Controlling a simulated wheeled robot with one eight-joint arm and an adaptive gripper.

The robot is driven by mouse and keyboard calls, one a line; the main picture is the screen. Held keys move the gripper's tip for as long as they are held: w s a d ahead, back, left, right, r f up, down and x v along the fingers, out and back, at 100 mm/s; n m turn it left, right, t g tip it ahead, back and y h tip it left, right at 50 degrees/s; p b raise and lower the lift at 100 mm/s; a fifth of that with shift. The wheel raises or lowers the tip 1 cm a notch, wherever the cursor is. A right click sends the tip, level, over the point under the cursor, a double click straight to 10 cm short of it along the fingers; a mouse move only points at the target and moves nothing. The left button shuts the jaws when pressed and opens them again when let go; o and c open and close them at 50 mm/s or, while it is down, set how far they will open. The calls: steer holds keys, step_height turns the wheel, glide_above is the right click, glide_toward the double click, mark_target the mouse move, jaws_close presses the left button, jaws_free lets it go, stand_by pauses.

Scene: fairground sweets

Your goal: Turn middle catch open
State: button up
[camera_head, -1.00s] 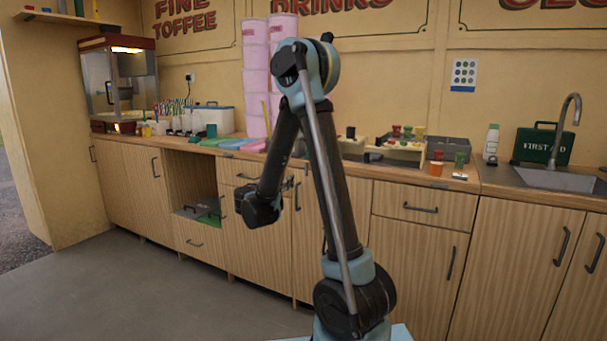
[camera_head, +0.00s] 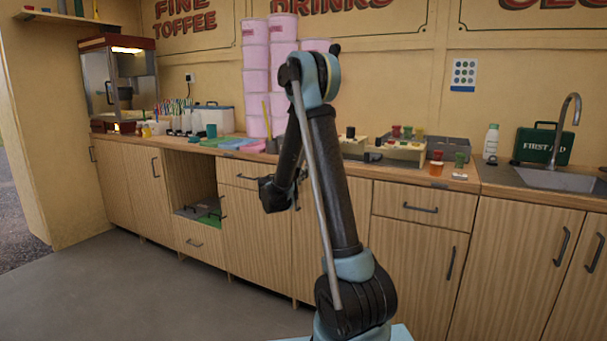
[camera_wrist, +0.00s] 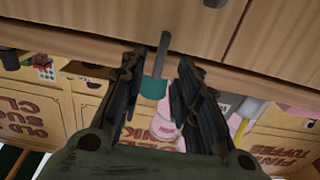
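My gripper (camera_wrist: 158,82) is open, its two dark fingers apart on either side of the wrist view. Between them, a grey bar-like part (camera_wrist: 163,48) stands out against the wooden cabinet front (camera_wrist: 110,15). A teal piece (camera_wrist: 152,88) shows at its end; I cannot tell whether the two are joined. I cannot tell whether the bar is the middle catch, or whether a finger touches it. In the head view my gripper's dark body (camera_head: 274,193) is in front of the cabinets below the counter; its fingertips are not clear there. No catch can be picked out in that view.
The counter carries pink tubs (camera_head: 255,80), a wooden rack (camera_head: 395,148), small cups and a green first aid box (camera_head: 543,146). Drawers and doors with dark handles (camera_head: 420,209) line the front. An open recess (camera_head: 190,180) lies to the left. The floor (camera_head: 130,285) is clear.

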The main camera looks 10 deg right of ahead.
steer(key=shift+x, duration=1.9)
jaws_close()
